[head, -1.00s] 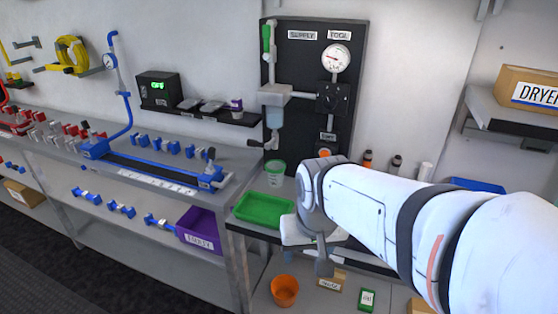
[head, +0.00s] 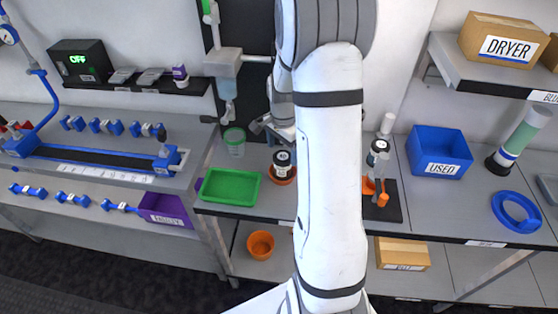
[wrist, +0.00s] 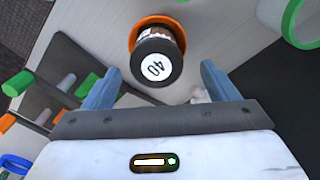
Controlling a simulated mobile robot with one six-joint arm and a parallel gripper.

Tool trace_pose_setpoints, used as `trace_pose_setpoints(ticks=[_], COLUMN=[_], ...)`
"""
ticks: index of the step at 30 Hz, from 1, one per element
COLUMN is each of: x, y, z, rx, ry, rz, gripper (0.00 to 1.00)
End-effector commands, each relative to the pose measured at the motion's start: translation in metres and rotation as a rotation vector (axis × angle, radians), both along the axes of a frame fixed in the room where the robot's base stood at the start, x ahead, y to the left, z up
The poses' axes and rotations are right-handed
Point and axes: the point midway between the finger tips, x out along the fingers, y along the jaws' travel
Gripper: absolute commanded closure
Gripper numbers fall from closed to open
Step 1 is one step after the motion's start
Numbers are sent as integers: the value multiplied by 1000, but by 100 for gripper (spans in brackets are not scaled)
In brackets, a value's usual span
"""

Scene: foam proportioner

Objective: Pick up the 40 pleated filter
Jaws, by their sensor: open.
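The 40 pleated filter (wrist: 157,62) shows in the wrist view with a black cap and a white round label reading 40. It stands on an orange dish (wrist: 163,20). In the head view the filter (head: 282,160) sits on the orange dish (head: 283,177), right of the green tray. My gripper (wrist: 160,80) is open in the wrist view. Its two fingers lie to either side of the filter's cap, with a gap on each side; I cannot tell the depth between them. In the head view my gripper is mostly hidden behind my arm.
A green tray (head: 231,186) and a green-lidded cup (head: 234,140) stand left of the filter. A similar black-capped canister (head: 377,150) stands right of my arm. A blue USED bin (head: 439,152) and a blue ring (head: 515,211) are farther right. The black panel (head: 238,35) rises behind.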

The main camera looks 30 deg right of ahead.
Motion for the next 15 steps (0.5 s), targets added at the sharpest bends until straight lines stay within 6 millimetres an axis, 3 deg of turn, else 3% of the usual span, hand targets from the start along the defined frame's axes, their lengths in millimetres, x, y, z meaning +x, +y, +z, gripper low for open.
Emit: trace_pose_setpoints(ticks=[15], x=[-2], y=[1], z=[-59], rx=[1], ry=[1], rz=[9], gripper=[20])
